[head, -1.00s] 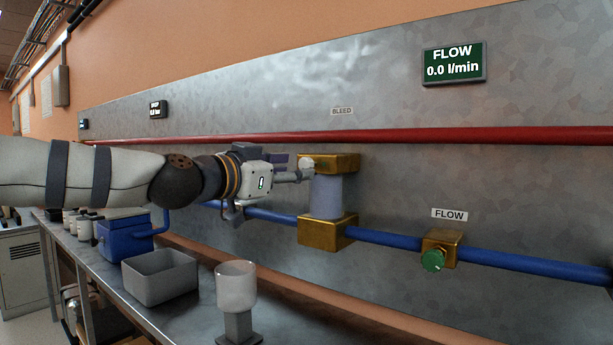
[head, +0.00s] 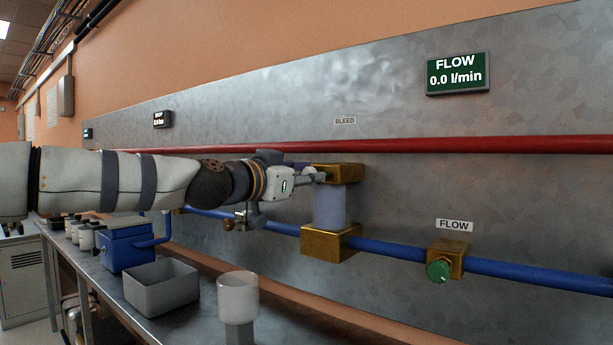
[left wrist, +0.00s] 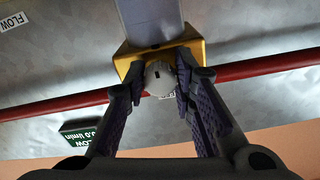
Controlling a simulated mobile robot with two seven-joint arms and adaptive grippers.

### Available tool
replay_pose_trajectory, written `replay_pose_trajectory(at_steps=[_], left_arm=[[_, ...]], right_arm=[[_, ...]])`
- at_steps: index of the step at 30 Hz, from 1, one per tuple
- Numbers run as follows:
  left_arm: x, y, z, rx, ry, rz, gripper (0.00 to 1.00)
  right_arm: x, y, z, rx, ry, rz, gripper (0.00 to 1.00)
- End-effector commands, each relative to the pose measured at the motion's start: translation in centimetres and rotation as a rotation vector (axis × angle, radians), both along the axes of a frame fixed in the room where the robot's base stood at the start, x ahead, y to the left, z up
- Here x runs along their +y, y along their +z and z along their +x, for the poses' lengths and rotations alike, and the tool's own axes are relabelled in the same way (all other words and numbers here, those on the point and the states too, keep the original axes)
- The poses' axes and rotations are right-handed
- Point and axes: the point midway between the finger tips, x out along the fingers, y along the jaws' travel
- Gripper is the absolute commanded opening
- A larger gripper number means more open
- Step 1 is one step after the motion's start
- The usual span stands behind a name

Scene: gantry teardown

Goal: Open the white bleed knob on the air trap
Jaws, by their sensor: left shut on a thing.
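The air trap has a clear grey body (head: 329,206) between two brass blocks, the upper one (head: 340,173) below the BLEED label. The white bleed knob (left wrist: 160,75) sits on the front of the upper brass block (left wrist: 197,48) in the left wrist view. My left gripper (head: 318,177) reaches it from the left in the head view. In the left wrist view its two purple-padded fingers (left wrist: 161,82) are shut on the knob, one on each side. In the head view the knob is mostly hidden by the fingers. My right gripper is not in view.
A red pipe (head: 450,145) runs above the trap and a blue pipe (head: 390,249) runs through its base. On the bench below stand a grey bin (head: 160,299), a cup (head: 238,308) and a blue pump (head: 122,262).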

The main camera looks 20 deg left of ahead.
Motion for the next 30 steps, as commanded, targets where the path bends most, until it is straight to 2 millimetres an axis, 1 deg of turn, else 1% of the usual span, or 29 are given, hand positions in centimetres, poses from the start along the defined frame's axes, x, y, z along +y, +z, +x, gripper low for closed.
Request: replay_pose_trajectory(at_steps=[5,11,30], left_arm=[[0.0,0.1,0.0,0.019,0.000,-0.052,0.00],[-0.1,0.2,-0.1,0.065,-0.001,-0.182,0.00],[-0.1,0.1,-0.1,0.275,-0.001,-0.753,0.00]], right_arm=[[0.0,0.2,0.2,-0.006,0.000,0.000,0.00],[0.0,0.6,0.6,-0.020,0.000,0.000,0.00],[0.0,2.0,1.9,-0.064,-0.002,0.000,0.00]])
